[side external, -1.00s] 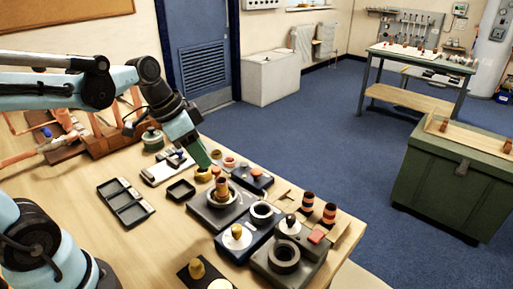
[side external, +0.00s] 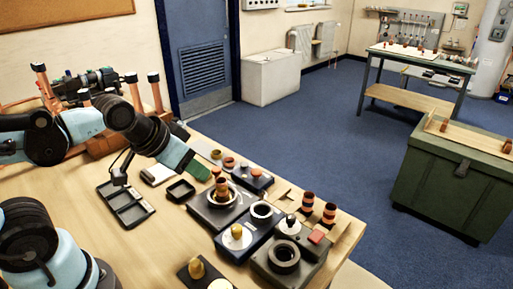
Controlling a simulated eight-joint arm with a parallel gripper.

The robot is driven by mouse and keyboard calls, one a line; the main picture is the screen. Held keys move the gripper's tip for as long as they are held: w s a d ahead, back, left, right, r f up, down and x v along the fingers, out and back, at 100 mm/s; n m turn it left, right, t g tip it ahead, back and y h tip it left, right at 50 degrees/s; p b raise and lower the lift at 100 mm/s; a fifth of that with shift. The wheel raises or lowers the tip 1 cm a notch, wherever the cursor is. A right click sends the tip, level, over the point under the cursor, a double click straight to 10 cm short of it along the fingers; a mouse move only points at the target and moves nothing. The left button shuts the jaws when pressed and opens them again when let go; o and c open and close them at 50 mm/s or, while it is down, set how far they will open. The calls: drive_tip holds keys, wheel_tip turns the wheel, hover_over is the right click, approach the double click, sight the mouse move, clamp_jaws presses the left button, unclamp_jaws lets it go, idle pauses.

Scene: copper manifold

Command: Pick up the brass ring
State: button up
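My gripper (side external: 202,174) is the green-tipped end of the blue and black arm. It points down and right, low over the middle of the workbench. Its fingers overlap in this view, so I cannot tell whether they are open or shut, or whether they hold anything. I cannot single out the brass ring with certainty. A pale ring-like rim (side external: 233,198) surrounds an upright copper fitting (side external: 222,188) on a dark square base (side external: 205,214), just right of and below my fingertips. Small copper-coloured pieces (side external: 228,162) lie beyond the fingertips.
A dark ring-topped block (side external: 283,259), a pale ring (side external: 262,211) and banded copper cylinders (side external: 308,200) stand to the right. A black compartment tray (side external: 125,204) and small dark tray (side external: 181,190) lie left. Copper pipework (side external: 48,88) stands behind my arm. Bare wood (side external: 165,245) is in front.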

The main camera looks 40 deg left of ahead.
drive_tip(key=shift+o, duration=0.2)
idle(0.3)
drive_tip(key=shift+o, duration=0.8)
